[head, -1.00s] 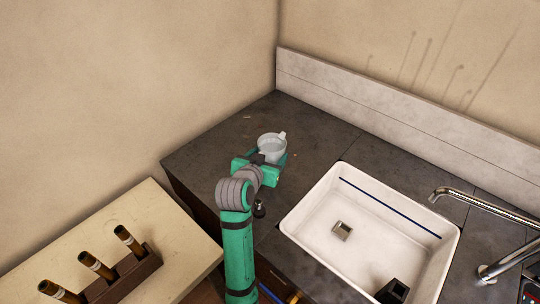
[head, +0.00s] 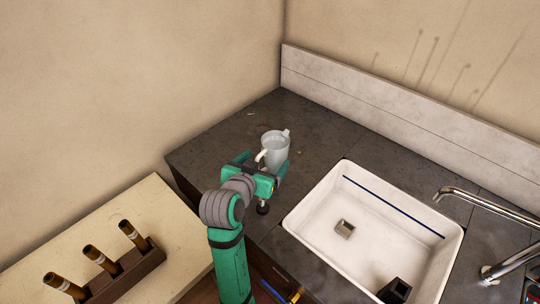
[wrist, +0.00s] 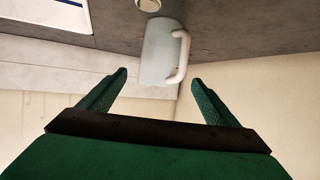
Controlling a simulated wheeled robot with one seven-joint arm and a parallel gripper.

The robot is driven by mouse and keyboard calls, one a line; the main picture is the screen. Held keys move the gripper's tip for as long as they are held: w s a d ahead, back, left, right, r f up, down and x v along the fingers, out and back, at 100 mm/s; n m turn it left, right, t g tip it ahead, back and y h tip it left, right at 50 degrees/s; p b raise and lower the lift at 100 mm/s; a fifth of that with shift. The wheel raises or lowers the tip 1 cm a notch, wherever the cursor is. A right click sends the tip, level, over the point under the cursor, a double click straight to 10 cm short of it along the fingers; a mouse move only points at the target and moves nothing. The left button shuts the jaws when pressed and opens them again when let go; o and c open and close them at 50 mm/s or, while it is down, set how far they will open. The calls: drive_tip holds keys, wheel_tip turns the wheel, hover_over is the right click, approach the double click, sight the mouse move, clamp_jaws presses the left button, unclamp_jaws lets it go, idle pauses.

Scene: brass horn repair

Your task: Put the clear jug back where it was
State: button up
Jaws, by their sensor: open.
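The clear jug (head: 276,150) stands upright on the dark counter near the back corner, left of the sink. My gripper (head: 262,166) is open on the near side of the jug. In the wrist view, which looks upside down, the jug (wrist: 158,50) shows just beyond the open fingertips (wrist: 158,80), with its handle at the right. Nothing is held, and the fingers look clear of the jug.
The dark counter (head: 226,133) around the jug is mostly clear. A white sink (head: 330,262) with a chrome tap (head: 480,206) lies to the right. A pale table (head: 165,212) at lower left bears a wooden rack (head: 125,275) with brown-handled tools. Walls close the corner behind.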

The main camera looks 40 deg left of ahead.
drive_tip(key=v, duration=0.4)
drive_tip(key=shift+s+r, duration=0.1)
drive_tip(key=shift+s, duration=0.05)
idle(0.5)
